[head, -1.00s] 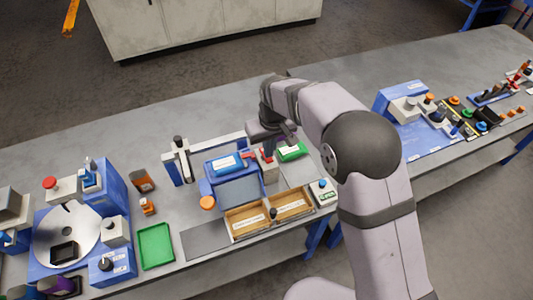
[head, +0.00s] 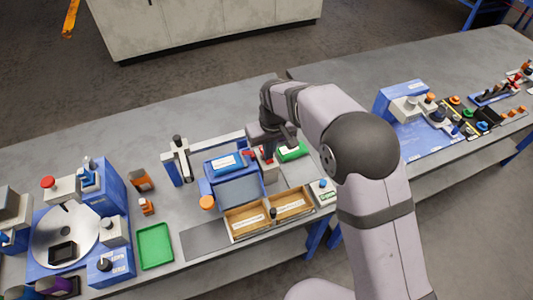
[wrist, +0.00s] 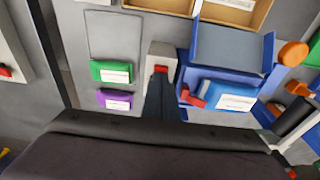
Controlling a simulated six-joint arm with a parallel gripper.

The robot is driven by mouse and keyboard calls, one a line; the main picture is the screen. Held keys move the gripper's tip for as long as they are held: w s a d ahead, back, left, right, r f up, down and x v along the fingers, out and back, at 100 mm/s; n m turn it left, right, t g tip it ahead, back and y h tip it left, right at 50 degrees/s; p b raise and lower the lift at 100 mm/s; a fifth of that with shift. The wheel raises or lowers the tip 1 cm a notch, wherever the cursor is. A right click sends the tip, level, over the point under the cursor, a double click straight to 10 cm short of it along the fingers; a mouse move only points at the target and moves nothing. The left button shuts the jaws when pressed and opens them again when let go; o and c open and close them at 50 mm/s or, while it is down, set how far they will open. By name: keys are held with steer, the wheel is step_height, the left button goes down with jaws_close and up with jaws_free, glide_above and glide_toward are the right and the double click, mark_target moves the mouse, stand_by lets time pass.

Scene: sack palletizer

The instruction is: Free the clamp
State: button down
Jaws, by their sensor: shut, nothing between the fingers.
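My gripper (head: 268,154) is shut and empty. In the wrist view its closed fingers (wrist: 161,92) point at a grey block with a red button (wrist: 161,68), with the tips at or just short of the button; contact cannot be told. In the head view the gripper covers most of that block (head: 270,172). Beside it stands a blue station (wrist: 232,78) holding a blue sack (wrist: 231,94), which also shows in the head view (head: 228,162). A red clamp-like piece (wrist: 193,99) is at the edge of the sack, on the side towards the block.
A green sack (wrist: 111,71) and a purple sack (wrist: 115,99) lie on the other side of the block. Two open wooden bins (head: 233,237) stand in front. An orange knob (head: 207,202) is at the station's left corner. A green tray (head: 155,246) lies further left.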

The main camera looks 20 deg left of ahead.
steer(key=shift+f, duration=0.25)
step_height(320, 180, up, 7)
steer(key=p, duration=0.5)
stand_by(0.6)
stand_by(0.3)
